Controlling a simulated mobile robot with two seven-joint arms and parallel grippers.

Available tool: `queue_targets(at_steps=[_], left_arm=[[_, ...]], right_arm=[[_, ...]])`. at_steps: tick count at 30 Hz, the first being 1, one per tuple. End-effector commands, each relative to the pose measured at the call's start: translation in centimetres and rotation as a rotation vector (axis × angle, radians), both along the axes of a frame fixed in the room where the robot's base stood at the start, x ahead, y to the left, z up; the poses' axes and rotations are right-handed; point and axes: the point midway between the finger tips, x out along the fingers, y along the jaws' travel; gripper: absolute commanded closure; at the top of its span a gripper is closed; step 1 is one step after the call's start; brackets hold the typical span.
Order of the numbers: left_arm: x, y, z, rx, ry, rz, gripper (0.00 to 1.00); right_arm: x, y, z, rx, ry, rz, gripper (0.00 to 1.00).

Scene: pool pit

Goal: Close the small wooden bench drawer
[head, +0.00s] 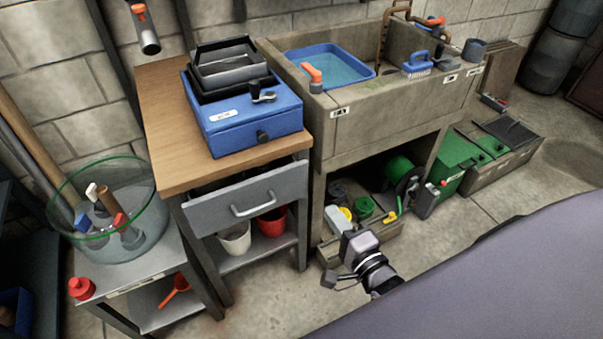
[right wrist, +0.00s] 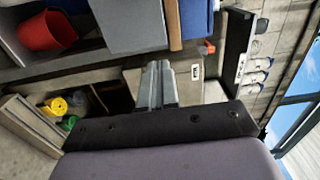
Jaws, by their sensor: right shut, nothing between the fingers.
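The small bench has a wooden top (head: 165,125) and a grey drawer (head: 278,192) with a metal bar handle (head: 254,204). The drawer stands partly pulled out, with a dark gap showing between its front and the top's edge. Its grey front also shows at the top of the right wrist view (right wrist: 128,25). My right gripper (head: 335,282) is low, to the right of the drawer, in front of the sink base and apart from the drawer. Its fingers (right wrist: 157,75) are together and empty. My left gripper is out of view.
A blue box (head: 245,120) with black trays sits on the bench top. A white bucket (head: 234,238) and red bucket (head: 272,222) stand on the shelf below. The stone sink (head: 400,115) adjoins on the right, above a wooden crate (head: 378,243). Floor in front is clear.

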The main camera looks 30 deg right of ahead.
Motion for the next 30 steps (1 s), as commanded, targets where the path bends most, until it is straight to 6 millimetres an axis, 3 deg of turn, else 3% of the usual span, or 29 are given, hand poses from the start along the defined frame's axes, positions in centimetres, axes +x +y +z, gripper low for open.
queue_targets(at_steps=[18, 24, 30], left_arm=[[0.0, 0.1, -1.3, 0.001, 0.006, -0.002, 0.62], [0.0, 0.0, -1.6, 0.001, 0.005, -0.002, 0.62], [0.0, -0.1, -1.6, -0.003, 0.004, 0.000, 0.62]], right_arm=[[10.2, 0.3, 0.0, -0.001, -0.002, -0.001, 1.00], [12.2, 0.4, -0.1, -0.001, 0.000, -0.001, 1.00], [13.0, 0.4, 0.0, 0.000, 0.001, -0.001, 1.00]])
